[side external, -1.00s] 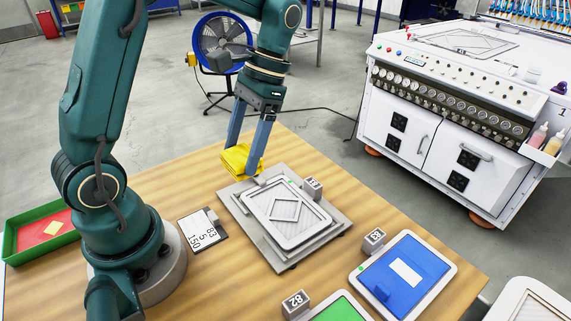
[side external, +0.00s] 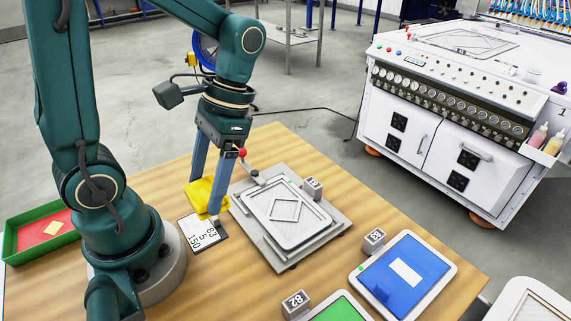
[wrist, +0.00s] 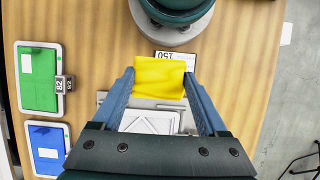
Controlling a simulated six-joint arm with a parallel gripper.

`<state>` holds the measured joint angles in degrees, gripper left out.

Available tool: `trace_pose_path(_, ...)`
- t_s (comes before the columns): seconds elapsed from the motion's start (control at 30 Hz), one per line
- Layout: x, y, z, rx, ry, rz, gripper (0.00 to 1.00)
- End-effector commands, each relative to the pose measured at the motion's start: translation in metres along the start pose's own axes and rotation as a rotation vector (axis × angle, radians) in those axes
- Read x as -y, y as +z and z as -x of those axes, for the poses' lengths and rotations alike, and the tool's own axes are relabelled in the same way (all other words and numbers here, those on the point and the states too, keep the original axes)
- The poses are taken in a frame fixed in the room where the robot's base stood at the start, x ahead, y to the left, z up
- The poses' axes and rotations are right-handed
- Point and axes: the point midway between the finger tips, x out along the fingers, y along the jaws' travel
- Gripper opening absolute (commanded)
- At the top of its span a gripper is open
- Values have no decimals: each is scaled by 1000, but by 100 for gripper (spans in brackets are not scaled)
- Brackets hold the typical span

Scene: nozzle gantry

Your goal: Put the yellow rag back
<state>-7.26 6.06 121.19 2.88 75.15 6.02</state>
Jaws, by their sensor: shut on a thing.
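The yellow rag (side external: 200,196) is a folded cloth held between the two blue fingers of my gripper (side external: 206,205). In the side view it hangs over the wooden table, beside the left edge of the grey fixture plate and over part of the 83 S 150 card (side external: 207,238). In the wrist view the yellow rag (wrist: 159,78) spans the space between the fingertips of my gripper (wrist: 160,85), partly covering the card (wrist: 176,54). I cannot tell how high the rag is above the table.
The grey fixture (side external: 288,213) holds a white framed panel marked 81. A red-knobbed clamp (side external: 243,155) stands at its back corner. A green tray (side external: 42,232) with a red inside lies at far left. Blue panel 83 (side external: 405,272) and green panel 82 (side external: 338,309) lie in front.

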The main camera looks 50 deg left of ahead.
Motion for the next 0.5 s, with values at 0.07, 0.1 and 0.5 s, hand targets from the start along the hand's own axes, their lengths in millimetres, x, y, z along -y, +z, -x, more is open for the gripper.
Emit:
trace_pose_path(0.07,-17,-2,-10,7,-3,-10,24)
trace_pose_path(0.1,-24,-3,-15,7,-4,-10,24)
trace_pose_path(0.5,-76,-13,-45,2,-1,0,24)
